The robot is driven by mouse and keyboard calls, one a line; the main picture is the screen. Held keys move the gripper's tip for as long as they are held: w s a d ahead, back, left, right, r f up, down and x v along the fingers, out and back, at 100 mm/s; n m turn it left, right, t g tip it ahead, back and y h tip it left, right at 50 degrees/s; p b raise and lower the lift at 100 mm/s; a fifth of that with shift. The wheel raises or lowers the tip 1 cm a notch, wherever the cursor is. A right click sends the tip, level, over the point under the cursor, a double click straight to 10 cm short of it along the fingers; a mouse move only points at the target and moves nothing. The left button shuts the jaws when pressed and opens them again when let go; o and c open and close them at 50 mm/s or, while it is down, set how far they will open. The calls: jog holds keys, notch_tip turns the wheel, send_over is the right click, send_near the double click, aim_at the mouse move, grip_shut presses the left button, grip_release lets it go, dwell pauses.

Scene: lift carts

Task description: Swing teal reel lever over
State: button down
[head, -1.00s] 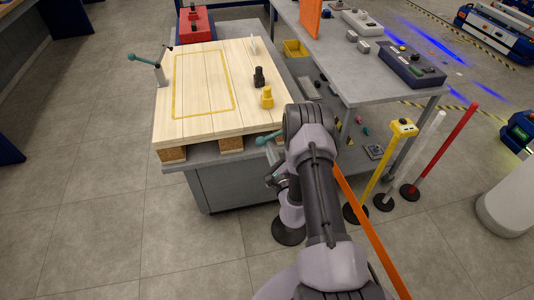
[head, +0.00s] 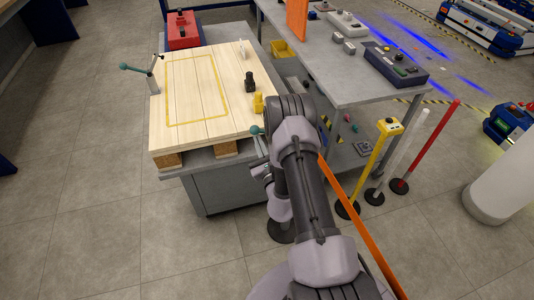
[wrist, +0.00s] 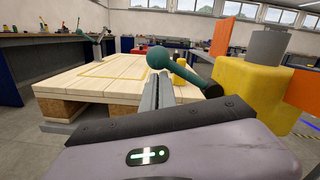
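The teal reel lever, with its round knob, runs from upper left to a dark hub at lower right in the wrist view (wrist: 185,70). Its teal knob (head: 256,131) shows just left of my arm in the head view. The hub sits against a yellow reel body (wrist: 250,88) with a grey cylinder on top, which my arm hides in the head view. My gripper (wrist: 158,92) shows as narrow grey fingers close together, just below the knob. They look shut with nothing between them; whether they touch the lever is unclear.
An orange belt (head: 349,205) runs beside my arm. A wooden pallet top (head: 195,90) on a grey cart lies ahead, with another teal lever (head: 136,68) at its left. A grey table (head: 345,80) and yellow, white and red posts stand right. Floor at left is clear.

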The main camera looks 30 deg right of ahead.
jog(key=shift+r, duration=0.45)
dwell(0.3)
